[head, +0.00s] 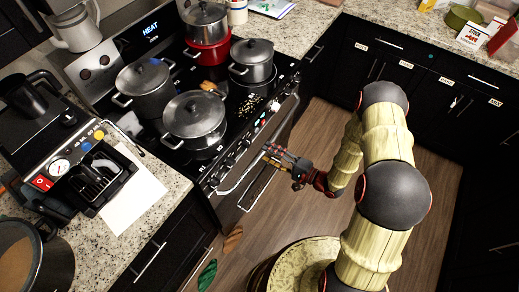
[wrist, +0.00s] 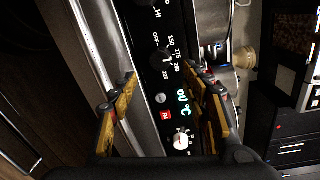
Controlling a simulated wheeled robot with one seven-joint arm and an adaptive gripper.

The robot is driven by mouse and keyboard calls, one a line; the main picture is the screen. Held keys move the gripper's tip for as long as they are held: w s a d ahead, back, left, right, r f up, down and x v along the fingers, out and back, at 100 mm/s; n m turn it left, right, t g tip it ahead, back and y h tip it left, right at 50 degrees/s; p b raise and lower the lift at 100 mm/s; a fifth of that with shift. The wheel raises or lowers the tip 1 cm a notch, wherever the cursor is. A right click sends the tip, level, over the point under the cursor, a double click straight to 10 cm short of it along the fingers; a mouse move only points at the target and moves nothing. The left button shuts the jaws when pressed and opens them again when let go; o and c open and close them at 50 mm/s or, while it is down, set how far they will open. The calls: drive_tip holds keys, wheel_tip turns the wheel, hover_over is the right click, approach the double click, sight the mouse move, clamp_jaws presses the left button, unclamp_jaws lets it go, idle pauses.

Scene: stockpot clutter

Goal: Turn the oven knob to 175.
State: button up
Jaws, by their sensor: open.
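The oven front panel (wrist: 150,95) runs between my fingers in the wrist view. A dark knob (wrist: 162,57) has OFF and temperature numbers, including 175, printed around it; its pointer direction is hard to read. A white knob (wrist: 181,139) sits farther down the panel, past a green "°C" display (wrist: 183,103) and a red button. My gripper (wrist: 160,78) is open, its yellow-and-black fingers apart on either side of the panel in the picture, with no visible grip on a knob. In the head view my gripper (head: 268,154) is in front of the oven (head: 245,180).
Several lidded pots, including a steel one (head: 194,115), stand on the cooktop behind the panel. The oven handle bar (head: 240,172) runs along the front. A round patterned container (head: 300,265) stands on the floor below. Open floor (head: 310,115) lies to the right.

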drive_tip(key=v, duration=0.4)
drive_tip(key=shift+s+d, duration=0.2)
drive_tip(key=shift+d, duration=0.05)
idle(0.4)
